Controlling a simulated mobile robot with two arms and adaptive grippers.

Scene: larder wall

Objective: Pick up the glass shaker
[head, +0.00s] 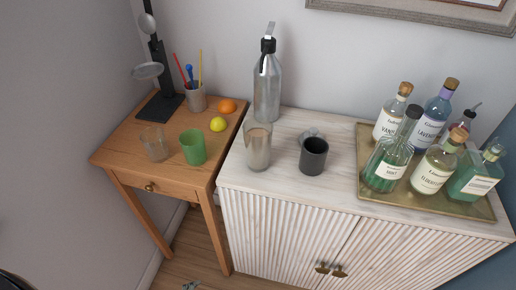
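A tall clear glass (258,147), which looks like the glass shaker, stands upright near the left front of the white cabinet top (340,192). A dark grey cup (313,156) stands to its right, a little apart. A silver siphon bottle (267,85) stands behind the glass. Neither of my grippers can be made out in the head view. A dark curved shape shows at the bottom left corner, too cut off to identify.
The wooden side table (125,150) on the left holds a clear tumbler (155,144), green cup (193,147), lemon (218,124), orange (228,106), straw holder (195,97) and black stand (160,105). A brass tray (425,205) holds several bottles.

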